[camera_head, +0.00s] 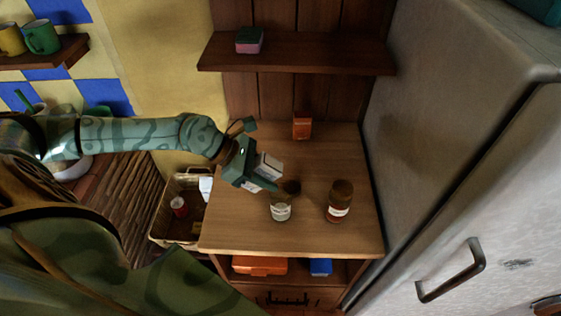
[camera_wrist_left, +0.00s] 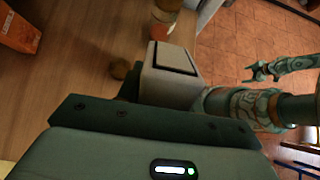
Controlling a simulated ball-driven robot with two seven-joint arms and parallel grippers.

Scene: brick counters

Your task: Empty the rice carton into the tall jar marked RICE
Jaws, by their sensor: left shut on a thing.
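My left gripper (camera_head: 256,176) is shut on a white carton (camera_head: 270,164) and holds it above the wooden counter. In the left wrist view the carton (camera_wrist_left: 170,75) shows a black rectangle on its end face. The label words are too small to read. My right gripper (camera_wrist_left: 258,73) shows in the left wrist view, jaws apart and empty.
An orange box (camera_head: 301,126) stands at the back of the counter (camera_head: 240,232). A wicker basket (camera_head: 164,221) holding a red can stands left of the counter. A grey fridge (camera_head: 445,150) closes off the right side. The counter's front strip is clear.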

